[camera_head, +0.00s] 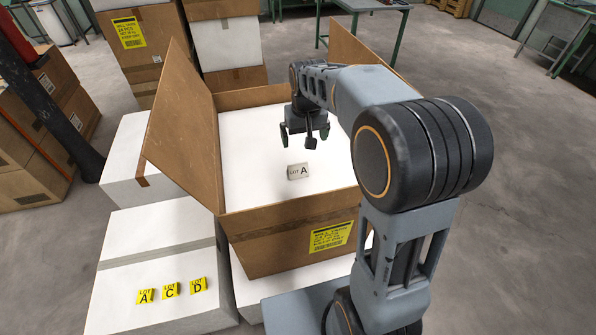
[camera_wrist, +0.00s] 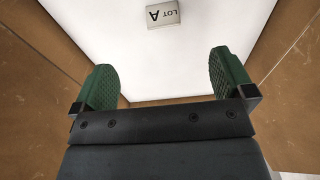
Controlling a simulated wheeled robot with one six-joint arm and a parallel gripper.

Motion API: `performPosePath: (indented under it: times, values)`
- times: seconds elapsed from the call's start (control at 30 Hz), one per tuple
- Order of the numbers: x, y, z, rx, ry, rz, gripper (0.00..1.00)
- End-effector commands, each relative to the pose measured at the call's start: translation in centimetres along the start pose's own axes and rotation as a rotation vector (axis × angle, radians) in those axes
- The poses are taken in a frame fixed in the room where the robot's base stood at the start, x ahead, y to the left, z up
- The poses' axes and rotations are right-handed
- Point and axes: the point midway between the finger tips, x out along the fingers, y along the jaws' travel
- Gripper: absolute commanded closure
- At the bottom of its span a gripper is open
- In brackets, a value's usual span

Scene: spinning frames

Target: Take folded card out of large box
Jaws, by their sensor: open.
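The large box (camera_head: 265,247) is an open brown carton with its flaps up and a white surface inside. A small pale grey folded card (camera_head: 298,171) marked "LOT A" lies on that white surface. It also shows in the wrist view (camera_wrist: 164,14), upside down at the top edge. My gripper (camera_head: 308,140) hangs inside the box's opening, above and behind the card as the head view shows it. Its two green-padded fingers (camera_wrist: 165,80) are spread apart with nothing between them, and the card lies beyond their tips.
Three yellow cards (camera_head: 171,291) marked A, C and D stand on a white box (camera_head: 150,250) at the lower left. Raised flaps (camera_head: 183,128) flank the opening. Stacked cartons (camera_head: 150,50) stand behind. Open floor (camera_head: 500,150) lies to the right.

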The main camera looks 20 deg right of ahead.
Motion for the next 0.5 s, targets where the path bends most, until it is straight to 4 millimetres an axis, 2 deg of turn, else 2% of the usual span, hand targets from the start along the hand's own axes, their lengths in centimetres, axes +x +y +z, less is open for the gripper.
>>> performPosePath:
  times: [0.03,0.2,0.33,0.5]
  values:
    - [1.6,-0.1,-1.4,-0.001,-0.027,0.0,0.0]
    - [5.0,0.0,-4.4,0.0,-0.082,0.0,0.0]
    - [6.8,0.1,-5.5,0.002,-0.107,0.0,0.0]
    - [9.6,0.1,-5.7,0.003,-0.118,0.0,0.0]
